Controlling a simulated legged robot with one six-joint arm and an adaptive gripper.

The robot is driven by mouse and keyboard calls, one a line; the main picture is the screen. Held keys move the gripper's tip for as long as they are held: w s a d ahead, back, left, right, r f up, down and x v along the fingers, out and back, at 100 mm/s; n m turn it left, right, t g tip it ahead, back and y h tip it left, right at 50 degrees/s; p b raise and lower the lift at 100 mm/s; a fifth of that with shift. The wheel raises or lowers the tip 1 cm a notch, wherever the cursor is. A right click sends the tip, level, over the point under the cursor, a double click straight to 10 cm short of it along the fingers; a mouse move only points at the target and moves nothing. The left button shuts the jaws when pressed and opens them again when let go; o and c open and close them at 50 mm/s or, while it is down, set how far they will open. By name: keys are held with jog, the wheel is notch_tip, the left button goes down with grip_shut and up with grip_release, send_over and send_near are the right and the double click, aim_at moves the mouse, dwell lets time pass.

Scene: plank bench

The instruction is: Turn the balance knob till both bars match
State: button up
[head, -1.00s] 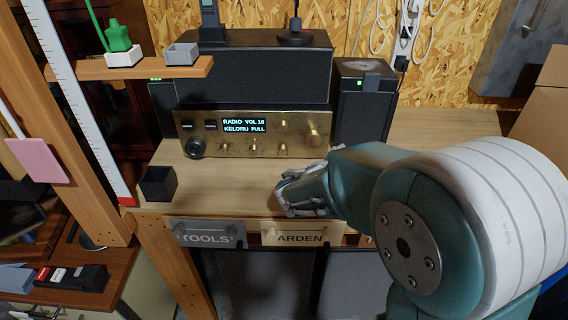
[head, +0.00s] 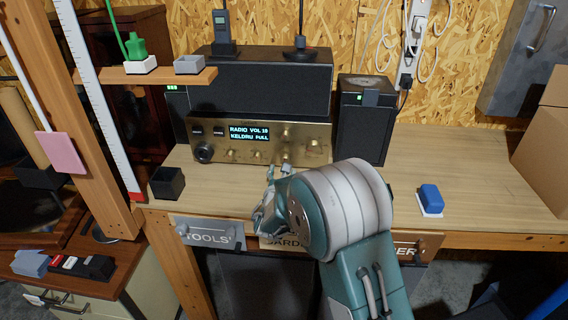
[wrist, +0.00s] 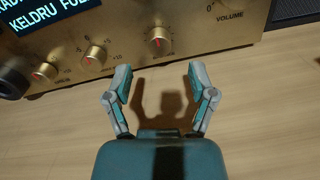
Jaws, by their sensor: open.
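A brass-fronted radio (head: 218,147) stands at the back of the bench. Its display (head: 249,132) reads "RADIO VOL 18" and "KELDRU FULL"; I see no bars on it. In the wrist view, a row of small brass knobs with red marks shows: a left knob (wrist: 43,71), a middle knob (wrist: 95,54) and a right knob (wrist: 159,39). I cannot read which is balance. My gripper (wrist: 160,72) is open and empty over the bench top. Its fingers point at the right small knob, apart from it. In the head view my arm partly hides the gripper.
A black speaker (head: 362,130) stands right of the radio. A black open box (head: 167,184) is at the bench's left. A cardboard box (head: 545,150) stands at the far right.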

aim_at(285, 159)
jog(key=shift+w, duration=2.25)
jog(key=shift+d, duration=0.1)
grip_shut()
